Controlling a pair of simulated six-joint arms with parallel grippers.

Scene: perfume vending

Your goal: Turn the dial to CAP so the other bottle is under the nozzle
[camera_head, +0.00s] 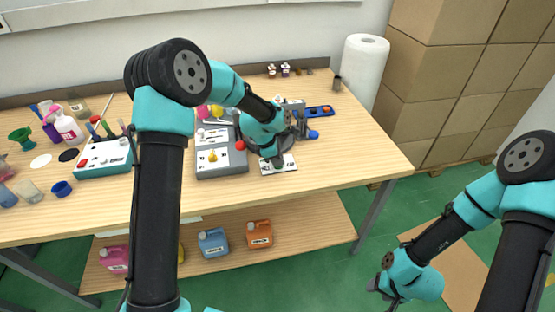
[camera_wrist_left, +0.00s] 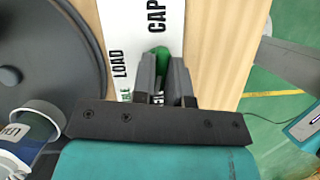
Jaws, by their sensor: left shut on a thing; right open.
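The dial is a green knob (camera_wrist_left: 161,52) on a white label panel (camera_wrist_left: 118,28), which also shows in the head view (camera_head: 291,168). The words CAP and LOAD are readable on it; other text is partly hidden by my fingers. My left gripper (camera_wrist_left: 164,75) is shut on the green knob; in the head view my left gripper (camera_head: 278,162) is low over the panel. A dark round turntable (camera_wrist_left: 45,55) lies beside the panel. A bottle with a white-and-blue label (camera_wrist_left: 22,138) shows at lower left. The nozzle cannot be made out. My right gripper (camera_head: 388,285) is open, away from the table.
A grey machine box (camera_head: 222,160) with a yellow knob stands left of the panel. A teal-and-white box (camera_head: 103,155), bottles and cups fill the table's left side. A paper roll (camera_head: 363,70) stands at the back. The table's right end is clear.

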